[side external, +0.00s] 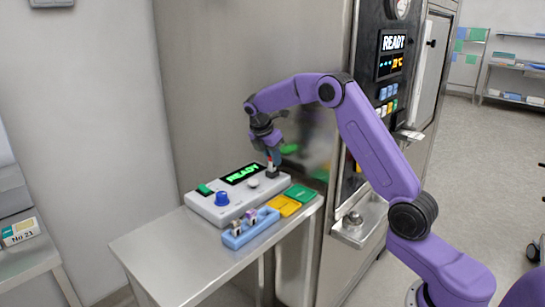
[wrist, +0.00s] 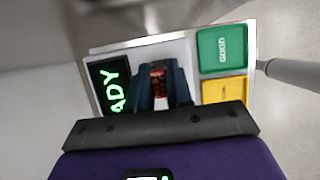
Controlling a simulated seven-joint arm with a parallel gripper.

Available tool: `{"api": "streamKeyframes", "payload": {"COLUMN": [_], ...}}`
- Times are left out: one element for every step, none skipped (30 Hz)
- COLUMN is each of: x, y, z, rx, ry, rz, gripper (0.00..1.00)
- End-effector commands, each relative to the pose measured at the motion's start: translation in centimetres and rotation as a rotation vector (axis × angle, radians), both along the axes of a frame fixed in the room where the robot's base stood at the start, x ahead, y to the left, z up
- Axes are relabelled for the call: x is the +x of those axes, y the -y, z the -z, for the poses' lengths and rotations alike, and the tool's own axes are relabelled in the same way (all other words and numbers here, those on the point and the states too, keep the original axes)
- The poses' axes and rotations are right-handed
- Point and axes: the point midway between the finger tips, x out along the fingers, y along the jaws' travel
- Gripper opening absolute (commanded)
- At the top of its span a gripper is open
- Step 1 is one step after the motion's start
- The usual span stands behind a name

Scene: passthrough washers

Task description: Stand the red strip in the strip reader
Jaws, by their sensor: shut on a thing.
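The strip reader (side external: 222,208) is a pale grey box on the steel table, with a blue knob and a green lit READY display (side external: 243,173). My gripper (side external: 271,168) is low over the right end of the reader, pointing down. In the wrist view my gripper (wrist: 160,98) is shut on the red strip (wrist: 158,82), whose red part shows between the dark fingers. The strip's lower end is hidden by the fingers. I cannot tell whether it touches the reader or is in its slot.
A blue rack (side external: 245,235) holding small pale and dark pieces stands in front of the reader. A green GOOD tray (wrist: 222,48) and a yellow tray (wrist: 225,90) lie beside the reader. The table's front left is clear. A tall steel cabinet (side external: 245,80) stands close behind.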

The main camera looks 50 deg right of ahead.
Motion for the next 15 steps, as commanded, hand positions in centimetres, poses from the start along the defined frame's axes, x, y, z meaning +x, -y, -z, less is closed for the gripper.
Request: {"api": "streamKeyframes", "payload": {"x": [0.0, 0.0, 0.0, 0.0, 0.0, 0.0, 0.0, 0.01, 0.01, 0.01, 0.01, 0.0, 0.0, -0.01, -0.02], "y": [0.0, -0.01, -0.01, 0.0, -0.01, -0.01, -0.01, -0.01, 0.0, -0.01, 0.0, -0.01, 0.0, -0.01, 0.0], "z": [-0.01, 0.0, 0.01, 0.04, 0.08, 0.14, 0.2, 0.27, 0.38, 0.47, 0.56, 0.69, 0.78, 0.87, 0.99], "rx": [0.0, 0.0, 0.0, 0.0, 0.0, 0.0, 0.0, 0.0, 0.0, 0.0, 0.0, 0.0, 0.0, 0.0, 0.0], "ry": [0.0, 0.0, 0.0, 0.0, 0.0, 0.0, 0.0, 0.0, 0.0, 0.0, 0.0, 0.0, 0.0, -0.001, -0.001], "rz": [0.0, 0.0, 0.0, 0.0, 0.0, 0.0, 0.0, 0.0, -0.001, -0.001, -0.001, -0.001, -0.001, -0.001, -0.001], "gripper": [0.0, 0.0, 0.0, 0.0, 0.0, 0.0, 0.0, 0.0, 0.0, 0.0, 0.0, 0.0, 0.0, 0.0, 0.0]}}
